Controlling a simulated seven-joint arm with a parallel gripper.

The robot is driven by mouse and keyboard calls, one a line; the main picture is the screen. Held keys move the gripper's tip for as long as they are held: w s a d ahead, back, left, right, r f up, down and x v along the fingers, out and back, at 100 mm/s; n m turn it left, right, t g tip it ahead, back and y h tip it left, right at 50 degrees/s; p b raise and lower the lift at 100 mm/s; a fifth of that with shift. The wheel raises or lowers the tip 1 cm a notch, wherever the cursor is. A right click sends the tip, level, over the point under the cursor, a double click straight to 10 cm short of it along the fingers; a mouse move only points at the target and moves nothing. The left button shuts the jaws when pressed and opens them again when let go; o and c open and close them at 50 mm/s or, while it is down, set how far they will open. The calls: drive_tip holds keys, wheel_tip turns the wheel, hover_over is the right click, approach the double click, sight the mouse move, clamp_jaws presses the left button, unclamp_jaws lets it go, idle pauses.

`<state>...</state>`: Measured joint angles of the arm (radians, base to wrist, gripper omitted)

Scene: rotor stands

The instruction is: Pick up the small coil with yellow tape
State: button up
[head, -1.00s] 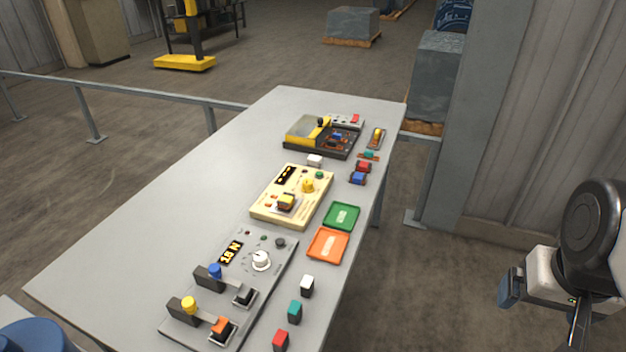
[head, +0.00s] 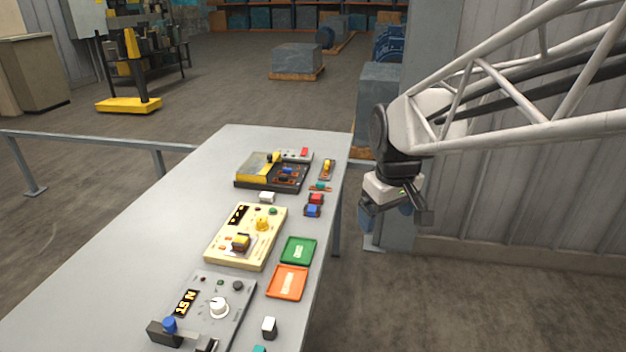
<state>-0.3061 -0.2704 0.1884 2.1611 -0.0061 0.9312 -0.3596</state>
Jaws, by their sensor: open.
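Two small pieces with yellow on them could be the coil. One, dark with a yellow top (head: 241,242), sits on the cream panel (head: 215,250). The other, yellow-orange (head: 327,168), lies on a small holder at the table's far right edge. They are too small to tell which has yellow tape. My gripper (head: 396,208) is open and empty, raised in the air right of the table, apart from both pieces.
A black and yellow machine (head: 258,170) stands at the far end. Red (head: 316,199), blue (head: 312,211) and white (head: 267,197) pieces stand nearby. A green tray (head: 298,250) and an orange tray (head: 287,283) lie on the right. A grey panel (head: 240,292) is in front. The table's left side is clear.

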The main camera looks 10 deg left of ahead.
drive_tip(key=w+a+f+n, duration=0.3)
drive_tip(key=w+a, duration=0.1)
drive_tip(key=a, duration=0.4)
drive_tip(key=w+a+f+n, duration=0.2)
drive_tip(key=w+a, duration=0.3)
drive_tip(key=a, duration=0.4)
drive_tip(key=n+g, duration=0.2)
drive_tip(key=n, duration=0.3)
hover_over(240, 239)
wheel_tip(240, 239, down, 10)
drive_tip(key=shift+f, duration=0.25)
drive_tip(key=shift+f, duration=0.15)
drive_tip(key=shift+d+f, duration=0.1)
drive_tip(key=shift+f, duration=1.05)
drive_tip(key=shift+f, duration=0.15)
drive_tip(key=shift+f, duration=2.45)
